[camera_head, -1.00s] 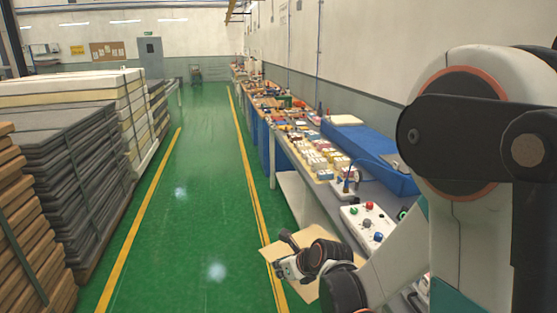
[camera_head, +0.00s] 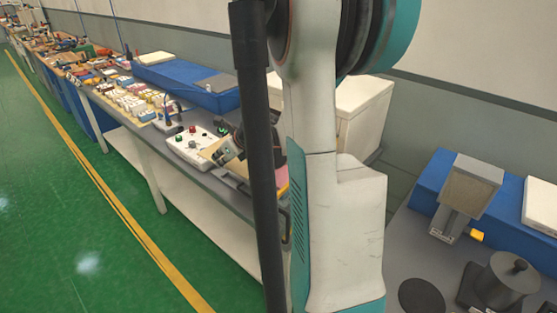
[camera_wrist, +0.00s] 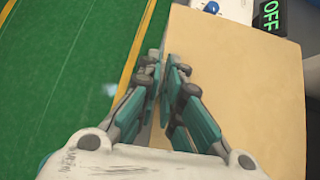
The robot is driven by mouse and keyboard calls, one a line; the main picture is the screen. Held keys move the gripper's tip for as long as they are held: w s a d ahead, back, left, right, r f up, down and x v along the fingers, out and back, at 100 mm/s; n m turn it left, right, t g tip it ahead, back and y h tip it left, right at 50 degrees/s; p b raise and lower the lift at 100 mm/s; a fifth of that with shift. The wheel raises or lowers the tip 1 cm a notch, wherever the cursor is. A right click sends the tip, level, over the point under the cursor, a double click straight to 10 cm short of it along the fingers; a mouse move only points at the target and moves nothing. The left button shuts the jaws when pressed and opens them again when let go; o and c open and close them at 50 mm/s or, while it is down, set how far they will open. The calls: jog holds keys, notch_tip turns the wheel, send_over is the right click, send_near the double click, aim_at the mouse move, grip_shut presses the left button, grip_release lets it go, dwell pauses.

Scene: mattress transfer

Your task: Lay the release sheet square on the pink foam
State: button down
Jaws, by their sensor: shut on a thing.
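The release sheet (camera_wrist: 250,85) is a tan, flat, square-cornered sheet that fills the right of the wrist view. My gripper (camera_wrist: 167,85) is shut on its left edge, and green floor shows beyond that edge. In the head view my gripper (camera_head: 229,150) is over the bench beside the control box, partly hidden behind my arm. Only a small tan corner of the sheet (camera_head: 212,149) shows there. A small pink patch (camera_head: 283,176), perhaps the pink foam, shows at the bench just right of the dark upright. Most of it is hidden, so I cannot tell how the sheet lies to it.
A white control box (camera_head: 188,148) with red and green buttons stands on the bench. A black OFF display (camera_wrist: 271,17) is at the sheet's far corner. A second bench at right holds a metal device (camera_head: 468,190). The green aisle is clear.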

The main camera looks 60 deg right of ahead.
jog(key=shift+m+h, duration=0.4)
jog(key=shift+m, duration=0.1)
jog(key=s+d+r, duration=0.1)
jog(key=s+d, duration=0.1)
jog(key=d, duration=0.1)
jog(key=s+d, duration=0.1)
jog(key=d, duration=0.3)
jog(key=s+d+r, duration=0.1)
jog(key=s+d, duration=0.1)
jog(key=d, duration=0.1)
jog(key=shift+s+d+r, duration=0.2)
jog(key=shift+s+r, duration=0.1)
jog(key=shift+r, duration=0.05)
notch_tip(320, 180, down, 5)
jog(key=shift+d+f+b, duration=0.1)
jog(key=shift+d+b, duration=0.05)
jog(key=shift+b, duration=0.95)
jog(key=b, duration=0.2)
send_over(259, 180)
jog(key=shift+w+f, duration=0.1)
jog(key=shift+f, duration=2.25)
jog(key=shift+f, duration=0.15)
jog(key=c, duration=1.8)
grip_release()
jog(key=shift+r, duration=0.2)
